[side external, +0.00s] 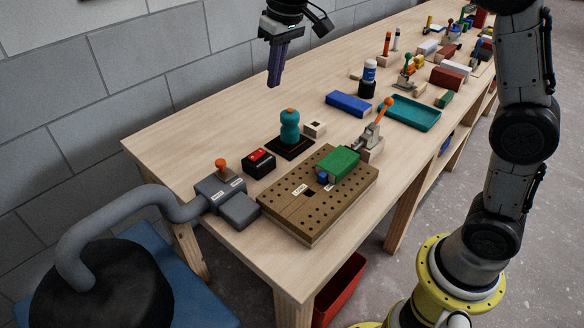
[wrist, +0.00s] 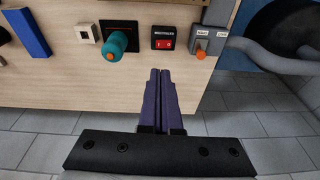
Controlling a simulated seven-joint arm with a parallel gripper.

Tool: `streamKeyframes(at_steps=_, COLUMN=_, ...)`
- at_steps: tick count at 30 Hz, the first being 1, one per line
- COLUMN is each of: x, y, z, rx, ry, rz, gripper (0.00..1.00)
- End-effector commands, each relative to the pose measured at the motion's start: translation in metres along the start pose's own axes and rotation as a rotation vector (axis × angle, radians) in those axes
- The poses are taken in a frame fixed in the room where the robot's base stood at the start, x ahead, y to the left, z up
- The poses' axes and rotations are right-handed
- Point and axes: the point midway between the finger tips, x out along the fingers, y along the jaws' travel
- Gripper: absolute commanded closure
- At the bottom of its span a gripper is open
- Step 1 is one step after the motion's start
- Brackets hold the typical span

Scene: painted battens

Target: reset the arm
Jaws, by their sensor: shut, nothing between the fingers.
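My gripper (side external: 274,82) hangs in the air above the far left edge of the bench, pointing down. Its two purple fingers lie side by side, shut, with nothing between them. In the wrist view the fingers (wrist: 160,75) show over the bench edge, apart from everything. My arm rises on the right in the side view, and its upper links run out of the picture.
The bench (side external: 180,135) holds a teal bottle-shaped object (side external: 289,128) on a black plate, a red-switch box (side external: 259,162), a grey lever unit (side external: 220,188), a perforated board (side external: 300,222) with a green block (side external: 338,162), a blue block (side external: 348,104) and a teal tray (side external: 410,115). Bare wood lies left of them.

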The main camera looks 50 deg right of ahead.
Motion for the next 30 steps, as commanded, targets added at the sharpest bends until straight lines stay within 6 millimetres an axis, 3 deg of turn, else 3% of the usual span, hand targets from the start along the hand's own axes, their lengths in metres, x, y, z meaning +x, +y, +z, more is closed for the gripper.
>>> streamKeyframes(at_steps=1, x=-0.02, y=0.005, z=0.016, rx=0.004, ry=0.03, rz=-0.002, gripper=1.0)
streamKeyframes(at_steps=6, x=-0.065, y=0.019, z=0.073, rx=0.013, ry=0.116, rz=-0.005, gripper=1.0)
streamKeyframes(at_steps=13, x=-0.088, y=0.034, z=0.164, rx=0.013, ry=0.221, rz=-0.004, gripper=1.0)
streamKeyframes(at_steps=17, x=-0.08, y=0.041, z=0.218, rx=0.007, ry=0.269, rz=-0.001, gripper=1.0)
streamKeyframes(at_steps=21, x=-0.055, y=0.045, z=0.267, rx=-0.005, ry=0.297, rz=0.005, gripper=1.0)
streamKeyframes(at_steps=25, x=-0.029, y=0.047, z=0.292, rx=-0.02, ry=0.284, rz=0.008, gripper=1.0)
streamKeyframes(at_steps=30, x=-0.013, y=0.048, z=0.299, rx=-0.037, ry=0.268, rz=0.011, gripper=1.0)
